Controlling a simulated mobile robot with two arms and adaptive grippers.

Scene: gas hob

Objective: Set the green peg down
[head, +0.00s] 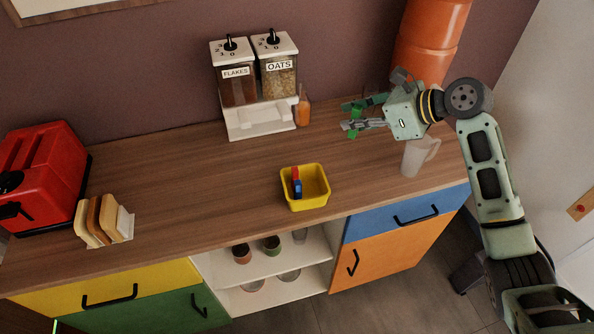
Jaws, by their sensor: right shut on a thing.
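My right gripper (352,115) is over the right part of the wooden counter, with its fingers pointing left. It is shut on the green peg (355,113), which is partly hidden by the fingers. Whether the peg touches the counter cannot be told. A yellow tub (318,204) stands near the counter's front edge, below and left of the gripper in the picture. A red and blue piece (296,183), perhaps two pegs, stands inside at its left side. My left gripper is not in view.
A cereal dispenser (262,122) and an orange bottle (303,107) stand left of the gripper. A translucent pitcher (414,158) is below my right arm, an orange cylinder (428,40) behind. A red toaster (45,175) and bread rack (105,222) are left. The counter's middle-left is clear.

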